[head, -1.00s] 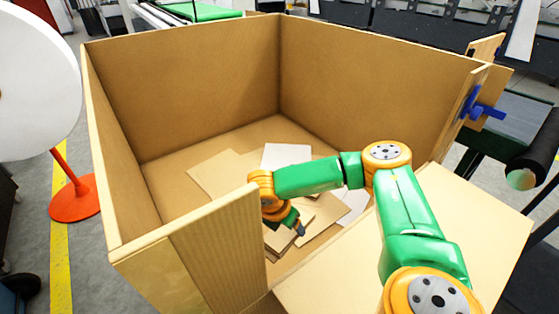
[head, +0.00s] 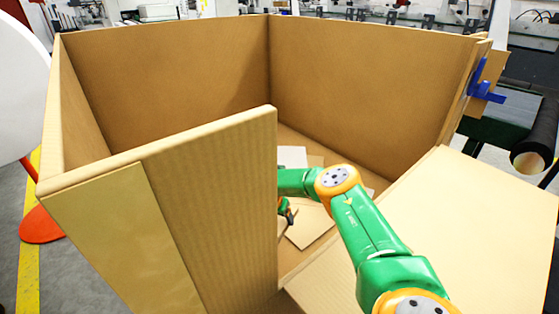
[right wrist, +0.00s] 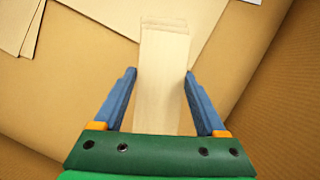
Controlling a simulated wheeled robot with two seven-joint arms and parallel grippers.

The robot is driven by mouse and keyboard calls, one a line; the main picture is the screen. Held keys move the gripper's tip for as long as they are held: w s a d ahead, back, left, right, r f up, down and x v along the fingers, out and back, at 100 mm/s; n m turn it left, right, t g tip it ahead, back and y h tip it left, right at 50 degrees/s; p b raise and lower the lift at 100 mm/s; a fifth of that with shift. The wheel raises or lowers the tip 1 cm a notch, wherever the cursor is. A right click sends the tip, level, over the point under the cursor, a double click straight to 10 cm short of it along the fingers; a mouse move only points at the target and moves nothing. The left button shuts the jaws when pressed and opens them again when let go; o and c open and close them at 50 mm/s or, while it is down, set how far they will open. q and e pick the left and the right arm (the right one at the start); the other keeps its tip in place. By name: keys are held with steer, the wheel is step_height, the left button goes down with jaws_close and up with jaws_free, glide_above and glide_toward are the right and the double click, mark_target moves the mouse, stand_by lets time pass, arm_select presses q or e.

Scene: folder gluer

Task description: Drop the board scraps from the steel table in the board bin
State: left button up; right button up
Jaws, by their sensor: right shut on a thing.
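The board bin (head: 360,75) is a big open-topped brown box with a lowered section at its front right. My right gripper (head: 289,212) is down inside it, partly hidden by the front wall panel. In the right wrist view my right gripper (right wrist: 160,82) is shut on a pale board scrap (right wrist: 164,60), a long strip with a layered end that points away from the wrist. Flat board scraps (head: 312,225) lie on the bin floor; several also show in the right wrist view (right wrist: 18,22). My left gripper and the steel table are not in view.
The bin's front panel (head: 215,200) stands high just left of my right arm. A folded-down flap (head: 480,225) lies under and right of the arm.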

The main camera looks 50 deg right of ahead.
steer(key=shift+w+d+f+b, duration=0.25)
steer(key=shift+f, duration=0.25)
steer(key=shift+w+d+f+b, duration=0.2)
steer(key=shift+d+f+b, duration=0.05)
steer(key=shift+f, duration=0.2)
arm_select(q)
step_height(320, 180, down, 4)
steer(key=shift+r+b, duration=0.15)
steer(key=shift+b, duration=0.75)
arm_select(e)
steer(key=f, duration=0.3)
steer(key=shift+w+d+f, duration=0.25)
steer(key=shift+w, duration=0.05)
steer(key=shift+f+b, duration=0.65)
steer(key=shift+b, duration=0.05)
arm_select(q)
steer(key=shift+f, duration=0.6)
arm_select(e)
steer(key=shift+r, duration=0.1)
steer(key=o, duration=1.3)
steer(key=shift+c, duration=0.2)
